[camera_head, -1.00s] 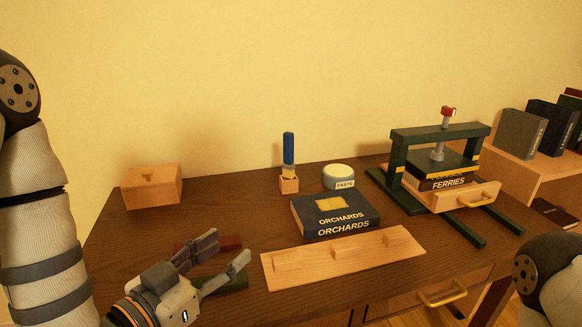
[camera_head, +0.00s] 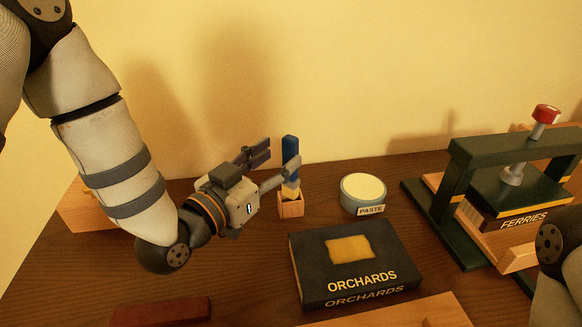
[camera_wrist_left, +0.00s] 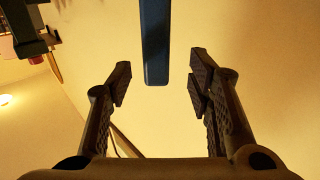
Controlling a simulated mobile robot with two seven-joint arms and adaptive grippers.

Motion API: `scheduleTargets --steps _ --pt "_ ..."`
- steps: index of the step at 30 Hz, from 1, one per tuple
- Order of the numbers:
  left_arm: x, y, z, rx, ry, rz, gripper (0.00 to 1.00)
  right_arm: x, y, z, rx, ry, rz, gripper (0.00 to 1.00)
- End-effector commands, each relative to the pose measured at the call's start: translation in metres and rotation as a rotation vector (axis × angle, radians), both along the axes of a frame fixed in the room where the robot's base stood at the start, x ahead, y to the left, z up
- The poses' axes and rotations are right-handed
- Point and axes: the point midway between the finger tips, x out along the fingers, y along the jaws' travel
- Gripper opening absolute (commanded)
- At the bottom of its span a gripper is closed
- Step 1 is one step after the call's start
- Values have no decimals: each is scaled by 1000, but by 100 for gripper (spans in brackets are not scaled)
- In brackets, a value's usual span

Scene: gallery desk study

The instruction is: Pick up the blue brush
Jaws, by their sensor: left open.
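The blue brush (camera_head: 290,147) stands upright in a small wooden holder (camera_head: 291,208) near the back of the desk. Its pale lower part shows just above the holder. My left gripper (camera_head: 273,162) is open and empty, with its fingers pointing toward the brush. One finger overlaps part of the handle in the head view. In the left wrist view the blue handle (camera_wrist_left: 155,38) shows ahead, between the lines of the two open fingers. I see no contact; the exact gap is hard to tell. My right gripper is out of view.
A paste tub (camera_head: 362,194) stands right of the holder. A dark ORCHARDS book (camera_head: 310,285) lies in front. A green press (camera_head: 450,190) with books stands at right. A wooden box (camera_head: 85,207) is partly hidden behind my left arm. A dark red item (camera_head: 160,312) lies at front left.

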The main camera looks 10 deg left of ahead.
Motion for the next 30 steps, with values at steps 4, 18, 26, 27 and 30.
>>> scheduleTargets --steps 4,18,26,27,30 --pt "25 -15 -5 0 1 -1 47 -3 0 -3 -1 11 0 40" --pt "37 -21 -3 0 0 -1 15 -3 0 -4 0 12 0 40" --pt "37 -20 -3 0 0 0 0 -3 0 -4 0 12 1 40" --pt "37 -20 -3 0 0 0 0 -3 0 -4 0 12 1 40" --pt "37 -20 -1 0 -1 0 0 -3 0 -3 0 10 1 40"
